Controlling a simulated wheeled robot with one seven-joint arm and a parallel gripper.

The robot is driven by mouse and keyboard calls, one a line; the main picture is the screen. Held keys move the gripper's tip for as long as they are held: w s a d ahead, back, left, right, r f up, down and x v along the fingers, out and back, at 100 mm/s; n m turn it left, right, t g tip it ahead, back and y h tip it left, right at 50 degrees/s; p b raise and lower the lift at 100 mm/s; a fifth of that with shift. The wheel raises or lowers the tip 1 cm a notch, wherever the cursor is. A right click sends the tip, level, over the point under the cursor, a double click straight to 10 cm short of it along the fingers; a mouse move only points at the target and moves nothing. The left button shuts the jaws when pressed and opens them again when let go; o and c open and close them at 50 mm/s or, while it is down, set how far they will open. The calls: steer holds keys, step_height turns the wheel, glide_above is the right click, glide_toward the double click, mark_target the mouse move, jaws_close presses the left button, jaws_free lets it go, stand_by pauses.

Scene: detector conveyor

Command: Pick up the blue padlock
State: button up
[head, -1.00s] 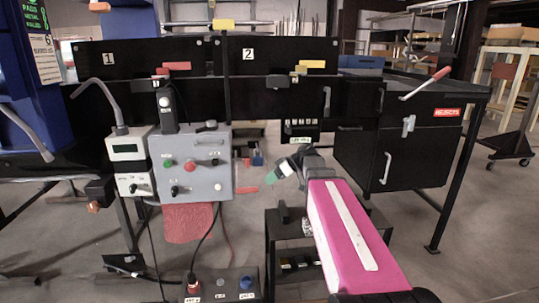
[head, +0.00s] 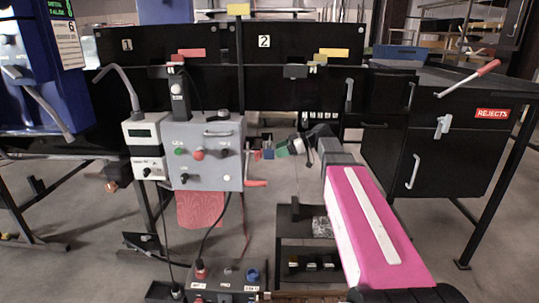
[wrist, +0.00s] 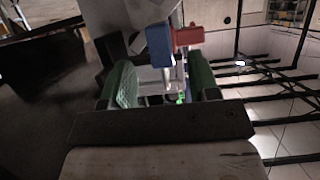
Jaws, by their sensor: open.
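The blue padlock (head: 269,154) hangs beside a red padlock (head: 256,155), right of the grey control box, in the head view. In the wrist view the blue padlock (wrist: 160,45) is just beyond my fingertips, with the red padlock (wrist: 188,36) close against its right side. My gripper (head: 284,148) is open, its green pads pointing left at the blue padlock. In the wrist view my gripper (wrist: 162,82) has a pad on either side, with a metal shackle or rod showing in the gap. I cannot tell whether the pads touch anything.
Black conveyor panels rise behind. A black rejects cabinet (head: 450,145) stands at right. A low black stand (head: 305,250) is below my arm.

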mark_target(269, 159)
steer(key=x, duration=0.5)
steer(key=shift+a+r, duration=0.1)
steer(key=shift+a, duration=0.05)
jaws_close()
